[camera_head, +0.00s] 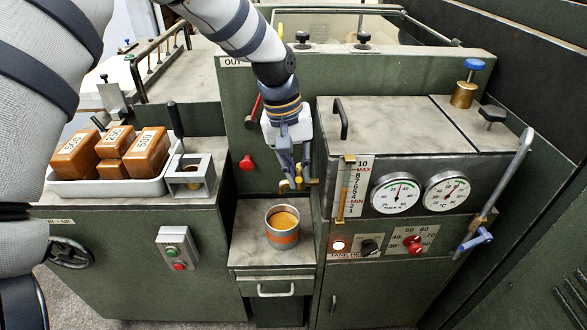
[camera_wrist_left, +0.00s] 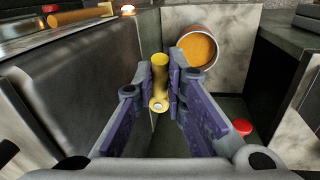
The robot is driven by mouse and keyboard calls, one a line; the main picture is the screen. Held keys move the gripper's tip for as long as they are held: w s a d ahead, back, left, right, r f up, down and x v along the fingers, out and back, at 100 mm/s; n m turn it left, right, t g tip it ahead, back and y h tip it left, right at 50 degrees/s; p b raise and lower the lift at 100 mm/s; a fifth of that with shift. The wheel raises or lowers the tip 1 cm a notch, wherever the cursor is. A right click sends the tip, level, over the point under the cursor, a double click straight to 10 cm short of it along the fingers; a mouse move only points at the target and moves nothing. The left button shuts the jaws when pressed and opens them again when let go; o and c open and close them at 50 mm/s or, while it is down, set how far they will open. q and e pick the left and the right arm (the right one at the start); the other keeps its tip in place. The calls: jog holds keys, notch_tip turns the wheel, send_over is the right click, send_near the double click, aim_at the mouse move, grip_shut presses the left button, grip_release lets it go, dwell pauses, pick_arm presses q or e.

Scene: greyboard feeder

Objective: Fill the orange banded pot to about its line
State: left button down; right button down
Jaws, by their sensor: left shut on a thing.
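The orange banded pot (camera_head: 283,239) is a grey metal can with an orange band. It stands upright on the ledge between the two green cabinets and holds amber-orange liquid. It also shows at the top of the left wrist view (camera_wrist_left: 197,47). My left gripper (camera_head: 292,182) is above and just behind the pot. Its fingers (camera_wrist_left: 160,100) are shut on a brass tap handle (camera_wrist_left: 160,76) beside the tank cabinet. The fingers partly hide the tap's body and spout. I cannot see a stream or tell the level against the line. My right gripper is not in view.
The tank cabinet (camera_head: 375,135) has a level gauge (camera_head: 349,188), two dials and a lit lamp (camera_head: 339,245). A white tray (camera_head: 120,187) of amber blocks lies at left beside a square metal holder (camera_head: 190,175). A red knob (camera_head: 246,162) is left of my gripper.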

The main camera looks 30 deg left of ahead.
pick_arm(q)
jog(key=shift+w+d+n, duration=0.1)
jog(key=shift+d+n, duration=0.2)
jog(key=shift+n, duration=0.6)
jog(key=c, duration=1.6)
grip_release()
jog(key=shift+c, duration=0.2)
notch_tip(320, 180, up, 12)
jog(key=s+a, duration=0.1)
jog(key=shift+s+a, duration=0.15)
jog(key=shift+a, duration=0.2)
jog(key=shift+f, duration=0.15)
